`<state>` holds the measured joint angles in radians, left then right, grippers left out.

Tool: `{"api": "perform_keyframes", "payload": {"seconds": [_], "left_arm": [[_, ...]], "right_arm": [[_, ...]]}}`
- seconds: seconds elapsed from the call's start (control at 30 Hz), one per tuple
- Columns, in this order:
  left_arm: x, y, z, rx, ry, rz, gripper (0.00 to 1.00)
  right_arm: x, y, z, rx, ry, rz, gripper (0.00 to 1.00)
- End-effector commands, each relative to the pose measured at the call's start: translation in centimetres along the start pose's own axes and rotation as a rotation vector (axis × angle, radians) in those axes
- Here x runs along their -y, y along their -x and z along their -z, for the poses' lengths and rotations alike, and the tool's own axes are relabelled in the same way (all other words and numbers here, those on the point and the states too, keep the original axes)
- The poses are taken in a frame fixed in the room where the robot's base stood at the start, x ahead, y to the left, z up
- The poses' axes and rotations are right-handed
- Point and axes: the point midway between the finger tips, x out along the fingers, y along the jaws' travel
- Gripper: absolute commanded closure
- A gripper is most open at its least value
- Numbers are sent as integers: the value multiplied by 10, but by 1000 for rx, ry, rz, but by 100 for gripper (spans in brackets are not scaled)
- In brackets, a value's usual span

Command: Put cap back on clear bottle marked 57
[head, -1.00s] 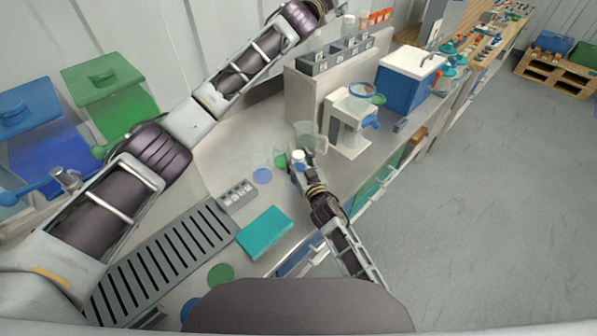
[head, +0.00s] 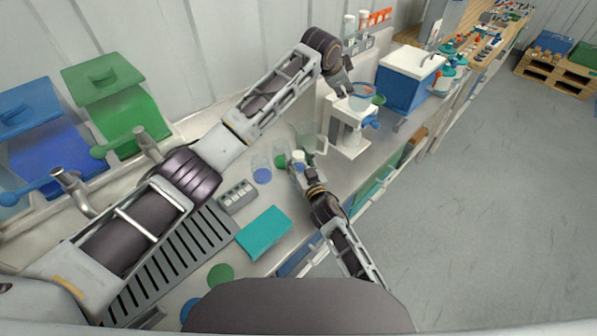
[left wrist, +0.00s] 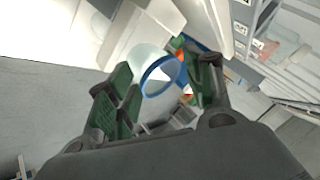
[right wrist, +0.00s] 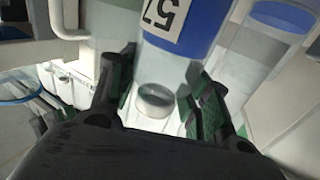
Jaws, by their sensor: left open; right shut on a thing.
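The clear bottle marked 57 (right wrist: 200,25) shows its label and a blue band in the right wrist view. In the head view this white cap (head: 299,155) shows at my right gripper (head: 294,163). My left gripper (head: 346,90) is open and empty by the white filter stand. In the left wrist view a blue-rimmed clear vessel (left wrist: 160,75) shows between its fingers (left wrist: 158,65), apparently beyond them.
The white stand (head: 347,130) carries a clear blue-rimmed funnel (head: 362,97). A clear jug (head: 312,135) stands close behind my right gripper. Another clear bottle with blue inside (head: 262,174), a grey rack (head: 237,197) and a teal box (head: 264,232) are to the left.

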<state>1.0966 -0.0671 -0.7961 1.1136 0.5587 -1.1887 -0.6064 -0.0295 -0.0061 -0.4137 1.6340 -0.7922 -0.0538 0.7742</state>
Motion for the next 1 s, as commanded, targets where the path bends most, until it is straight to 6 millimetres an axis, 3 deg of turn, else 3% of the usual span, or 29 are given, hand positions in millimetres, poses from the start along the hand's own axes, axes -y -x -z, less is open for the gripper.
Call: {"api": "perform_keyframes", "payload": {"seconds": [0.1, 0.3, 1.0], "left_arm": [[-32, -4, -2, 28, -11, -102, 48], [-68, 0, -21, 101, -2, -236, 48], [-111, 58, -137, 507, 186, -473, 48]], "right_arm": [[0, 0, 0, 1, 0, 0, 100], [0, 0, 0, 1, 0, 0, 100], [0, 0, 0, 0, 0, 0, 100]]}}
